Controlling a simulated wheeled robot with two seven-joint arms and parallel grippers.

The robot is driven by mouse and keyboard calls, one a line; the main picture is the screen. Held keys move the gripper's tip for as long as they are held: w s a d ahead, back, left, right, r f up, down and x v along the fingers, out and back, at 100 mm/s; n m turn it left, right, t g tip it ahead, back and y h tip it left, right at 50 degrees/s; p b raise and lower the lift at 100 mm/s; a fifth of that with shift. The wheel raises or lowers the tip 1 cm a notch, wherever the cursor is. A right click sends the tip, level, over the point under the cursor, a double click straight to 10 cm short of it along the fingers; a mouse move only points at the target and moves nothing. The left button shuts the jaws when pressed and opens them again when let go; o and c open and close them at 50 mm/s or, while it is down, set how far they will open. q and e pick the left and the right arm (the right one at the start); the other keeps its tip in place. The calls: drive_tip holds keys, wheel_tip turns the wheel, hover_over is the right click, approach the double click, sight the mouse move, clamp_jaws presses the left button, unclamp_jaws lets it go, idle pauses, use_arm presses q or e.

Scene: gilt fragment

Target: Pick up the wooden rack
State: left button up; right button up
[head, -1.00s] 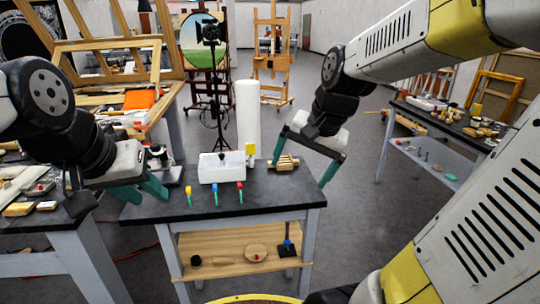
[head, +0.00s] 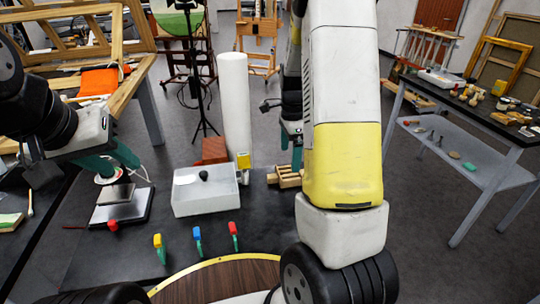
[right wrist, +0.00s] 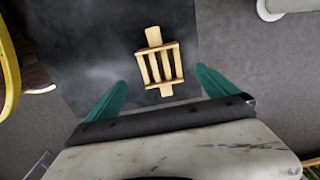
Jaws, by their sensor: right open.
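The wooden rack (head: 285,177) is a small pale slatted piece on the dark tabletop (head: 90,245), right of a white box. My right forearm partly covers it in the head view. In the right wrist view the whole rack (right wrist: 160,67) shows below my right gripper (right wrist: 162,80). Its teal fingers are spread wide, one to each side of the rack's near end, with nothing between them. In the head view my arm hides most of that gripper. My left gripper (head: 127,168) is open and empty, above a small scale at the left.
The white box (head: 205,192) and a tall white cylinder (head: 235,105) stand left of the rack. A side table (head: 470,105) with objects stands at the right.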

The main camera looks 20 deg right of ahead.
sight(289, 171)
drive_tip(key=shift+w+f, duration=0.2)
drive_tip(key=shift+f, duration=0.15)
wheel_tip(289, 171, down, 7)
drive_tip(key=shift+s+f, duration=0.1)
drive_tip(key=shift+f, duration=0.05)
drive_tip(key=c, duration=1.5)
drive_tip(key=shift+r, duration=0.2)
